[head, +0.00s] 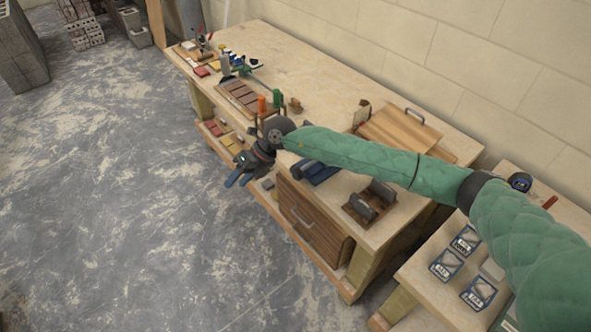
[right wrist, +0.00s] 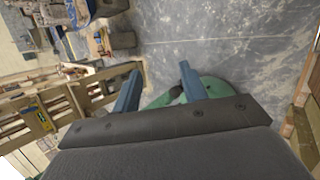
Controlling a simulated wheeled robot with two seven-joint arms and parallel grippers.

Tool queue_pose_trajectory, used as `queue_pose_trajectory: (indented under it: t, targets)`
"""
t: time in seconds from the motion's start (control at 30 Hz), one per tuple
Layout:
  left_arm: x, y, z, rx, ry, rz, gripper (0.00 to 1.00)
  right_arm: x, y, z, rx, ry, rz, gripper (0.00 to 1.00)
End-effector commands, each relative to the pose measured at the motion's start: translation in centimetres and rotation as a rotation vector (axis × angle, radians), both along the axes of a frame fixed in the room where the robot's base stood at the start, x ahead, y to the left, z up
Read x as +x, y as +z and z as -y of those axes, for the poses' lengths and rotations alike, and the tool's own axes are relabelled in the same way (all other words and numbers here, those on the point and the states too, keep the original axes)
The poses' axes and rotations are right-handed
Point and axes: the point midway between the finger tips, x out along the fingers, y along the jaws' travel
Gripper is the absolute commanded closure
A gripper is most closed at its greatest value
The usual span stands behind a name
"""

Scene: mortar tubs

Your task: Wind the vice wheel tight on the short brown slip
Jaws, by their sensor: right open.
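My right gripper (head: 240,178) hangs in front of the long workbench (head: 310,75), past its front edge. Its two blue fingers are apart and nothing shows between them; they also show in the right wrist view (right wrist: 160,84). I cannot make out a vice wheel for certain. A blue object (head: 320,173) on the bench is partly hidden by my right forearm. Several brown strips (head: 240,95) lie side by side on the bench further left; I cannot tell whether the short brown slip is among them. My left gripper is not in view.
Orange and green upright pieces (head: 269,102) stand near my right wrist. A brown block with grey rollers (head: 370,203) and a wooden board (head: 403,135) are on the bench. Drawers (head: 313,222) and a lower shelf are below. The floor (head: 130,210) at left is clear.

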Motion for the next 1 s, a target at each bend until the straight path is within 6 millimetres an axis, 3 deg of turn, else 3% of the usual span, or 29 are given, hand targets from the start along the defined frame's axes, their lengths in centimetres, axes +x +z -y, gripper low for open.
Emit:
queue_pose_trajectory:
  t: [0.03, 0.2, 0.4, 0.5, 0.67, 1.0]
  targets:
    - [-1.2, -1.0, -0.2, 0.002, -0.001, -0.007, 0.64, 1.9, -0.6, 2.2, -0.107, 0.009, 0.036, 0.57]
    - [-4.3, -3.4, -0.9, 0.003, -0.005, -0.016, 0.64, 6.8, -2.0, 9.6, -0.431, 0.012, 0.119, 0.57]
    - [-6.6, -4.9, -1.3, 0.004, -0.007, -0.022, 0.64, 10.2, -1.7, 15.3, -0.656, -0.013, 0.167, 0.57]
    - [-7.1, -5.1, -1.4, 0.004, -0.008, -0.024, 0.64, 10.9, -1.5, 16.4, -0.700, -0.019, 0.176, 0.57]
    - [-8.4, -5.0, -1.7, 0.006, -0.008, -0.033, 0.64, 11.0, -2.2, 16.7, -0.711, -0.021, 0.175, 0.57]
    - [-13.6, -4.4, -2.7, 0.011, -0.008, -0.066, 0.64, 10.9, -6.2, 16.6, -0.709, -0.019, 0.175, 0.57]
